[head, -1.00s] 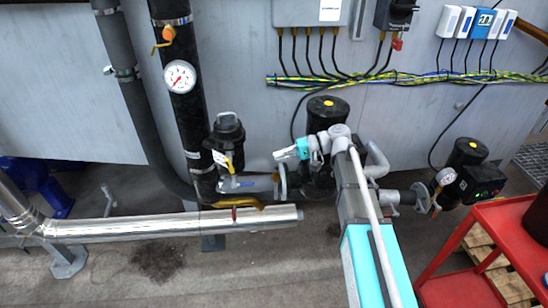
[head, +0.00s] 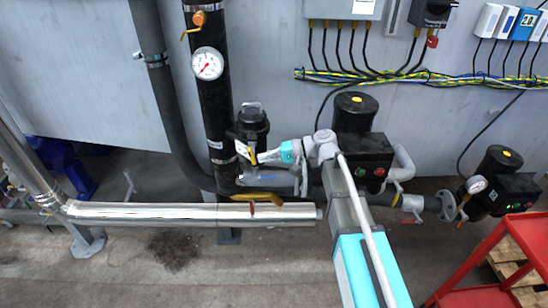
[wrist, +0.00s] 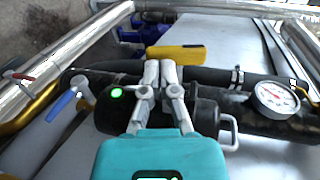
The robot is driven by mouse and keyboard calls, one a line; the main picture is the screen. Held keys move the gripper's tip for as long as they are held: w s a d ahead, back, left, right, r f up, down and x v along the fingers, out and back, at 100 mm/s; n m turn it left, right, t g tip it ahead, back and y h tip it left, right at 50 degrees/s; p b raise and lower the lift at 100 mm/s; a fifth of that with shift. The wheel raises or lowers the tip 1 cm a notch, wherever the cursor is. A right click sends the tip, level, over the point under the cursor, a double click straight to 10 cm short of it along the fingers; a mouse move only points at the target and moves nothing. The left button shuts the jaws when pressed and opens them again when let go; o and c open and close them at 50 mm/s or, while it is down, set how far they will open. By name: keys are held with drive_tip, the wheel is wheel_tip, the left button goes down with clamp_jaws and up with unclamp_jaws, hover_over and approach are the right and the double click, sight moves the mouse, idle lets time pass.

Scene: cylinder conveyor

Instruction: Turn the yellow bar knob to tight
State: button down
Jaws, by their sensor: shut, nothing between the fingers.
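The yellow bar knob (head: 252,157) is a short bar on the front of a black canister-like unit (head: 252,124) by the dark vertical pipe. In the wrist view the yellow bar (wrist: 178,53) lies crosswise just beyond the fingertips. My gripper (head: 262,157) is shut and empty, reaching in from the right with its tips at the bar's right side. The grey fingers (wrist: 161,66) are together in the wrist view and overlap the bar's near edge. I cannot tell whether they touch it.
A blue-handled valve (head: 262,179) sits below the gripper, above a yellow lever (head: 257,196) on the shiny pipe (head: 150,212). A gauge (head: 207,63) is on the dark pipe. A black box with buttons (head: 364,162) is behind my arm. A red cart (head: 500,262) stands right.

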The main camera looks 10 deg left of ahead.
drive_tip(key=shift+a, duration=0.3)
drive_tip(key=shift+f, duration=0.1)
drive_tip(key=shift+s+a+f+b, duration=0.25)
drive_tip(key=shift+a+b, duration=0.15)
idle(0.4)
drive_tip(key=shift+w+d+r+p, duration=0.15)
drive_tip(key=shift+d+r+p, duration=0.2)
drive_tip(key=shift+d+p, duration=0.1)
drive_tip(key=p+v, duration=0.3)
drive_tip(key=v, duration=1.1)
